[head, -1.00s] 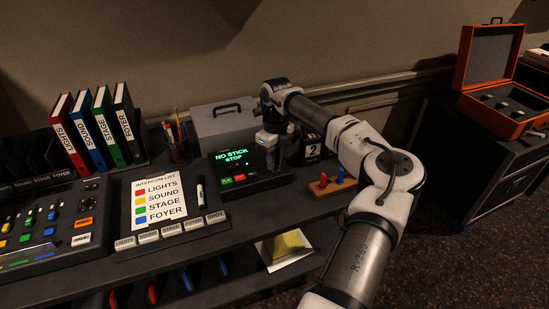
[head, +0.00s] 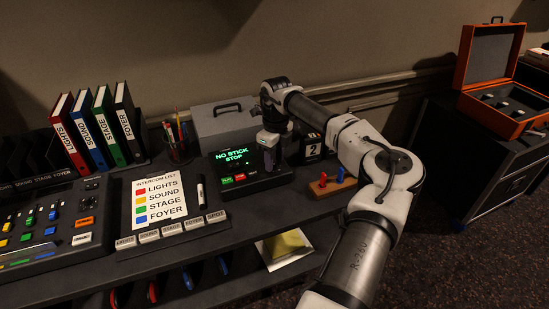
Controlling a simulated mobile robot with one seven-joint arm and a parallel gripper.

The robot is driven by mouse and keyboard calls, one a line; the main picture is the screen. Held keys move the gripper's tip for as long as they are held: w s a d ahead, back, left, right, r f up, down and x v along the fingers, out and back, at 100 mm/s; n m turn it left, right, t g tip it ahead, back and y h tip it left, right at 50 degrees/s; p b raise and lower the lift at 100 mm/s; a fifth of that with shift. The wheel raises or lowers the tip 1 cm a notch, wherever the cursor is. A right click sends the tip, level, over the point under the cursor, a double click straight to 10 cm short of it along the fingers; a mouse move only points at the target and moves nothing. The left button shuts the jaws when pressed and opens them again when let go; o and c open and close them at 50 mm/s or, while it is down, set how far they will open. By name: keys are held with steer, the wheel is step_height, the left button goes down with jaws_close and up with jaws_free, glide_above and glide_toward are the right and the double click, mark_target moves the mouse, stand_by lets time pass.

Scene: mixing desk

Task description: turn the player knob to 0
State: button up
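The player (head: 240,190) is a black box with a sloped front on the desk. Its screen (head: 231,155) reads "NO STICK STOP" in green. A green and a red button sit below the screen, with a dark button beside them. My gripper (head: 271,163) points down at the right part of the player's front, right of the screen. The player's knob cannot be made out; my gripper covers that area. The fingers are small and dark here, so whether they are open, shut or touching a knob cannot be told.
A grey case (head: 222,122) stands behind the player. A block calendar (head: 311,146) showing 2 and a wooden stand (head: 333,187) with red and blue pegs are to its right. A pen cup (head: 178,149), black marker (head: 202,193), intercom panel (head: 180,236) and mixing desk (head: 50,225) lie left.

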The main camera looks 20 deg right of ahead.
step_height(320, 180, up, 14)
steer(key=b, duration=0.1)
steer(key=shift+w+d+f+b, duration=0.15)
steer(key=shift+d+b, duration=0.1)
steer(key=shift+b, duration=0.1)
stand_by(0.5)
